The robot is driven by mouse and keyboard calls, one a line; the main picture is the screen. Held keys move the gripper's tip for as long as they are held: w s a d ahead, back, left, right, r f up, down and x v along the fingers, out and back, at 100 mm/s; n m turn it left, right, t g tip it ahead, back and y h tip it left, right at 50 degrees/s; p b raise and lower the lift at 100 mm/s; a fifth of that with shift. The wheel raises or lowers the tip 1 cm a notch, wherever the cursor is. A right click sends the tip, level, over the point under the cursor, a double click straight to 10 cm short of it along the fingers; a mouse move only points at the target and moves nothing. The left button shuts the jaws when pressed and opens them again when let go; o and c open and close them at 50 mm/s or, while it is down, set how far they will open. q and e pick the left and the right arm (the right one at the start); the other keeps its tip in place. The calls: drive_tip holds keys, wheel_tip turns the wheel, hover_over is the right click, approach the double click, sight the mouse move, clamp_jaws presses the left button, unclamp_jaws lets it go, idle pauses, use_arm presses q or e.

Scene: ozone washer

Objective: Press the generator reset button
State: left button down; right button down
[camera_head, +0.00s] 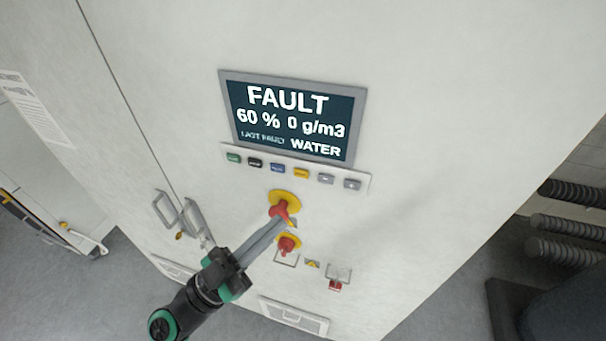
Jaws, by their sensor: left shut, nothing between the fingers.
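The generator's white cabinet carries a display (293,118) that reads FAULT, 60 %, 0 g/m3, last fault WATER. A button strip (296,167) below it holds a green button (233,158), a black button (255,163), a blue button (278,168), a yellow button (301,173) and grey buttons at the right end. Their lettering is too small to read, so I cannot tell which is reset. My left gripper (280,224) is shut and empty, its tips below the strip, overlapping the lower part of the red rotary switch in view. Contact cannot be told. My right gripper is not in view.
A red-and-yellow rotary switch (283,202) sits below the strip. A red mushroom button (287,243) on yellow is just under it, close to my fingers. A small red part (335,285) is lower right. Door handles (166,209) protrude at left. Dark ribbed hoses (570,224) lie right.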

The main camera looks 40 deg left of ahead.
use_arm(q)
approach(301, 173)
drive_tip(key=w+d+r, duration=0.3)
drive_tip(key=d, duration=0.1)
drive_tip(key=shift+w+a+r, duration=0.15)
drive_tip(key=shift+w+a, duration=0.45)
drive_tip(key=shift+w, duration=0.15)
drive_tip(key=shift+b, duration=0.35)
idle(1.1)
drive_tip(key=shift+w+a+b, duration=0.15)
drive_tip(key=shift+w+b, duration=0.2)
drive_tip(key=shift+b, duration=0.05)
